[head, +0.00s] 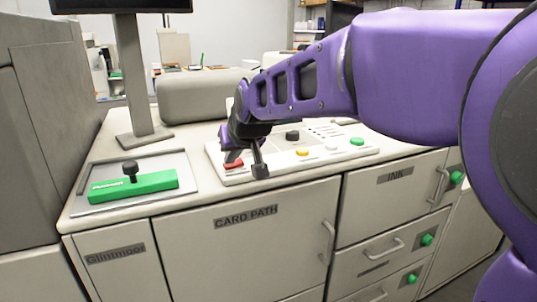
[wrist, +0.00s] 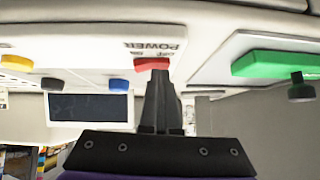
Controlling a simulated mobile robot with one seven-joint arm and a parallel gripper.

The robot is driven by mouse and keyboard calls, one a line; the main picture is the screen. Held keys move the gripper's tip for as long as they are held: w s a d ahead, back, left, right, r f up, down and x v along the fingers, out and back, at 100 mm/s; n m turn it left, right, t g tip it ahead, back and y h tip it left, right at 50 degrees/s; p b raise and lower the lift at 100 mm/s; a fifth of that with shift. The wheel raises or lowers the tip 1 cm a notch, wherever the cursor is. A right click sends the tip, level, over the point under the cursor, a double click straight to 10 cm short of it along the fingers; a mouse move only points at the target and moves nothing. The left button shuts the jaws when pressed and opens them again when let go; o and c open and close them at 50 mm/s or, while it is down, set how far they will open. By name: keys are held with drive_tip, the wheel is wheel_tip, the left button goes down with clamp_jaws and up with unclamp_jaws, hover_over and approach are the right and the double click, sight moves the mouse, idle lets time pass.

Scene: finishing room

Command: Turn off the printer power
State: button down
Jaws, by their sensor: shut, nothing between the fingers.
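The printer's control panel (head: 314,168) is a white slab on the counter top. A red power switch (head: 233,164) sits at its left end. In the wrist view the red switch (wrist: 152,63) lies under the word POWER, upside down, with smaller lettering beside it. My gripper (head: 247,170) is shut and empty, over the left end of the panel. In the wrist view my gripper (wrist: 159,78) has its fingertips right at the red switch and partly covers it. Contact looks likely, but I cannot tell for certain. The switch's position is not clear.
The panel also carries a yellow button (head: 302,153), a black knob (head: 292,135) and a green button (head: 356,141). A green bar with a black knob (head: 133,186) lies on a grey plate to the left. A monitor stand (head: 132,80) rises behind it.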

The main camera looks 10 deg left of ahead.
drive_tip(key=shift+w+d, duration=0.45)
drive_tip(key=shift+d, duration=0.3)
drive_tip(key=shift+r, duration=0.2)
